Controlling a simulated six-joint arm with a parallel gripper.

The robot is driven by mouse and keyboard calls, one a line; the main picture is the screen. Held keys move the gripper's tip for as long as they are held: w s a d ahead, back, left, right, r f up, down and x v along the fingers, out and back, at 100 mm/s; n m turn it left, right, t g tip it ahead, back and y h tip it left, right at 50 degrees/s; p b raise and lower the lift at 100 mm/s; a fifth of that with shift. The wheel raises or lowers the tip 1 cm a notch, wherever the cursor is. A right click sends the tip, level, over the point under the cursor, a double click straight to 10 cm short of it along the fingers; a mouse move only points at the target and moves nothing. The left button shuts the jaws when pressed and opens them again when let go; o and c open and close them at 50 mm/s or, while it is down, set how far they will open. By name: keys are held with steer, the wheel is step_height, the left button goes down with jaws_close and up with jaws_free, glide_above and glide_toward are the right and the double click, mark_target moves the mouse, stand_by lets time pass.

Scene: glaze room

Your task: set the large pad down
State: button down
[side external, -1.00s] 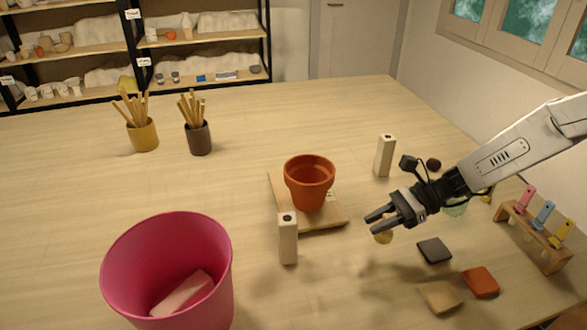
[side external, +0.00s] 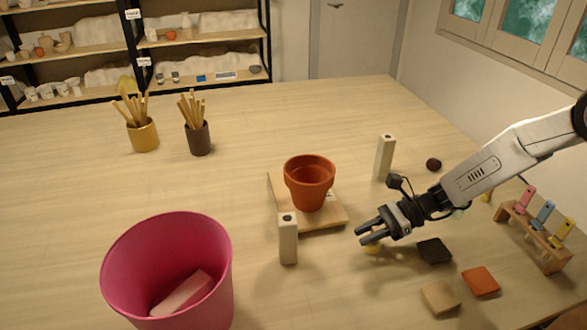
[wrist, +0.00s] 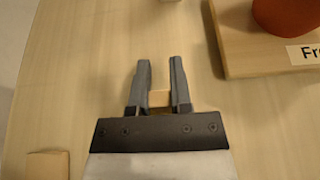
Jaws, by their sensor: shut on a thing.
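My gripper (side external: 363,235) is low over the table, right of the terracotta pot and its board. It is shut on a yellowish-tan piece (side external: 372,249), which I take to be the large pad. In the wrist view, my gripper (wrist: 160,66) has a tan edge of this pad (wrist: 159,98) between its fingers. Most of the pad is hidden, so its full size does not show. I cannot tell whether its underside touches the table.
The terracotta pot (side external: 309,182) stands on a wooden board (side external: 325,220) between two pale posts (side external: 288,240) (side external: 384,157). Dark (side external: 434,250), orange (side external: 480,281) and tan (side external: 440,297) squares lie front right, near a tool rack (side external: 535,237). A pink bin (side external: 168,250) stands front left.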

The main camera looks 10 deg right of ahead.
steer(key=shift+f, duration=0.2)
steer(key=c, duration=0.5)
jaws_free()
steer(key=shift+c, duration=0.2)
steer(key=shift+r, duration=0.15)
steer(key=shift+d, duration=0.2)
steer(key=v, duration=1.1)
steer(key=shift+d+r, duration=0.15)
steer(key=shift+d, duration=0.15)
